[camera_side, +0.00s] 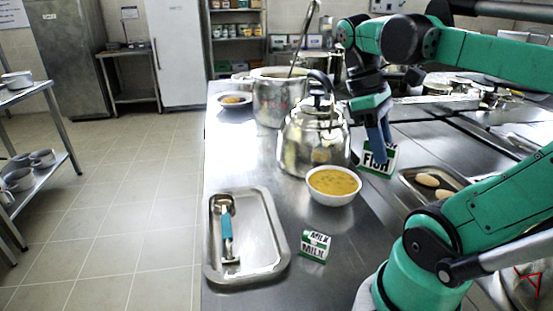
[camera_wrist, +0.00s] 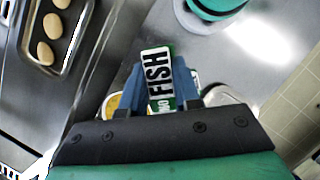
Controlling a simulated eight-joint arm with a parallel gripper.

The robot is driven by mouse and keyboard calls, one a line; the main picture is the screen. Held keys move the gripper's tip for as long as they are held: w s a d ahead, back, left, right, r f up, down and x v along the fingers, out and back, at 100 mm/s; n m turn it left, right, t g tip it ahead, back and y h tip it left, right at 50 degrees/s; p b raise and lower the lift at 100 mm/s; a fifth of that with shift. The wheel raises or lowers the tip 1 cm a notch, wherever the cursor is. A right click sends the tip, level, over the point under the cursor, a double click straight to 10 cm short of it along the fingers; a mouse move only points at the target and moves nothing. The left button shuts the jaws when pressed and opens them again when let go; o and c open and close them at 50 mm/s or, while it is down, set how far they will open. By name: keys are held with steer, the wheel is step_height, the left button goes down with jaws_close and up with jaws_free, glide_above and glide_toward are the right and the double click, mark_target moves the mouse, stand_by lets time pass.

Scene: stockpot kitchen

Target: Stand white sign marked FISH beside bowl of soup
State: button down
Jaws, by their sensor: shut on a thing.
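The white sign marked FISH (camera_side: 376,161), with green edges, is upright just behind and right of the bowl of soup (camera_side: 333,184) in the side view. The white bowl holds yellow-orange soup and stands on the steel counter. My gripper (camera_side: 381,143) points down, its blue fingers shut on the sign. In the wrist view the FISH face (camera_wrist: 158,68) shows between the fingers (camera_wrist: 160,88). A sliver of the soup (camera_wrist: 114,104) shows beside them, mostly hidden. I cannot tell whether the sign's lower edge touches the counter.
A steel kettle (camera_side: 313,140) stands close left of the sign, with a stockpot (camera_side: 275,100) behind. A tray of bread pieces (camera_side: 405,183) lies right.

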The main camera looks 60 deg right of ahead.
steer(key=shift+w+r, duration=0.15)
steer(key=shift+r, duration=0.25)
steer(key=w+d+n+t+h, duration=0.1)
steer(key=w+d+n+h, duration=0.2)
steer(key=w+n, duration=0.9)
steer(key=f, duration=0.5)
steer(key=w+f+m, duration=0.1)
steer(key=f, duration=0.4)
steer(key=w+f+m, duration=0.1)
steer(key=f, duration=0.4)
steer(key=shift+w, duration=0.25)
steer(key=shift+f, duration=2.2)
steer(key=shift+f, duration=0.1)
steer(key=c, duration=0.6)
jaws_free()
steer(key=shift+c, duration=0.2)
